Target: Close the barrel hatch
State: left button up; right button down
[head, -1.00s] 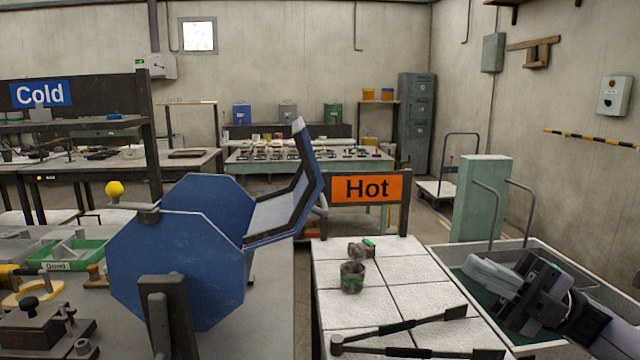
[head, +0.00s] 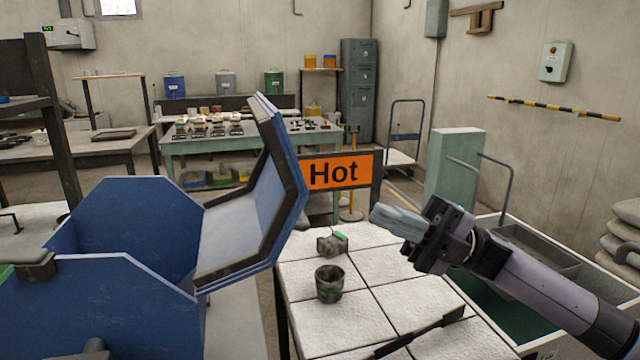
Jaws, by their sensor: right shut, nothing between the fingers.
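The blue octagonal barrel (head: 138,215) stands at the left in the head view. Its hatch (head: 268,185), a blue lid with a dark rim and pale inner face, is swung open and stands up on the barrel's right side. My right gripper (head: 376,212) is shut and empty, raised above the right part of the white tiled table. It is to the right of the hatch, with a clear gap between them, and points left. My left gripper is out of view. The barrel's lower part is cut off by the picture's edge.
The orange Hot sign (head: 340,172) stands behind the hatch. A grey-green bin (head: 530,240) is at the right.

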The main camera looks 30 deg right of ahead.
jog(key=p+x, duration=0.3)
jog(key=x, duration=0.7)
jog(key=shift+w+a, duration=0.1)
jog(key=shift+w, duration=0.05)
jog(key=shift+r, duration=0.1)
